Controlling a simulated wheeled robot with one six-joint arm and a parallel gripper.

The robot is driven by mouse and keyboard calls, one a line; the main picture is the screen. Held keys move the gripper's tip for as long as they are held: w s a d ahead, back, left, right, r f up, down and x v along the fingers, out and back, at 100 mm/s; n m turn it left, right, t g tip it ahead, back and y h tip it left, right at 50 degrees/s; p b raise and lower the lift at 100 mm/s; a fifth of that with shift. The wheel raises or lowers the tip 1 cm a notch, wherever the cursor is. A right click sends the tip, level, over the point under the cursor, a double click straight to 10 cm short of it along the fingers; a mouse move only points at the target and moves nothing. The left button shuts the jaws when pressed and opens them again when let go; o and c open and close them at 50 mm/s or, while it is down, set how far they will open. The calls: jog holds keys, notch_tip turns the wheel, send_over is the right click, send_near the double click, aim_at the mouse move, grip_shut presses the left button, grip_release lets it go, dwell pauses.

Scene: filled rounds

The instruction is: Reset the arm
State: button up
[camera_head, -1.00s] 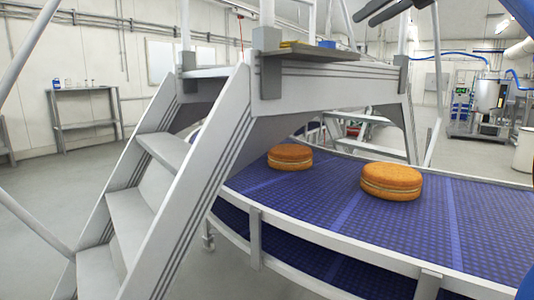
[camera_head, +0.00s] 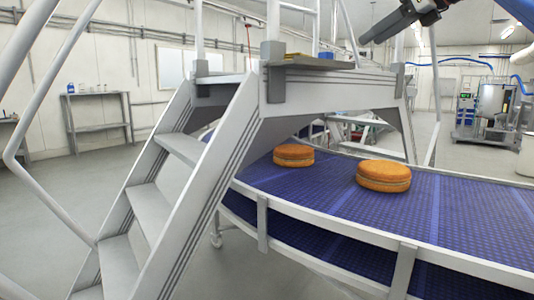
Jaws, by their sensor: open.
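My gripper (camera_head: 385,28) shows at the top right of the head view, dark grey, raised well above the conveyor. Its jaws are apart and nothing shows between them. The rest of the arm is mostly cut off by the top edge. Two filled rounds lie on the blue conveyor belt (camera_head: 465,215), far below the gripper and apart from it. The nearer round (camera_head: 384,176) is orange-brown with a pale filling line. The farther round (camera_head: 293,156) lies to its left, close to the stair bridge.
A grey metal stair bridge (camera_head: 200,190) with rails crosses over the conveyor at centre left. A grey side table (camera_head: 97,96) stands by the left wall. Steel machinery (camera_head: 490,105) stands at the back right. Open floor lies at left.

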jog(key=s+f+n+g+h, duration=0.1)
jog(key=s+f+n, duration=0.5)
jog(key=f, duration=0.9)
jog(key=s+a+f+n+g+h, duration=0.1)
jog(key=s+f+n, duration=0.6)
jog(key=f, duration=0.8)
jog(key=s+f+n+g+h, duration=0.2)
jog(key=s+f+n, duration=0.4)
jog(key=s+f, duration=0.4)
notch_tip(320, 180, down, 5)
jog(key=shift+s+a+f+n+h, duration=0.1)
jog(key=shift+n+h, duration=0.05)
jog(key=shift+h, duration=0.3)
jog(key=shift+a+r+n+h, duration=0.1)
jog(key=shift+n+h, duration=0.05)
jog(key=shift+h, duration=0.3)
jog(key=s+d+f+n, duration=0.1)
jog(key=s+f+n, duration=0.2)
jog(key=s+f, duration=0.2)
jog(key=s+d+f+n+g+h, duration=0.1)
jog(key=s+f+n, duration=0.3)
jog(key=f, duration=0.6)
jog(key=shift+s+f+n+g+h, duration=0.25)
jog(key=shift+s+n+g+h, duration=0.05)
jog(key=shift+s, duration=0.05)
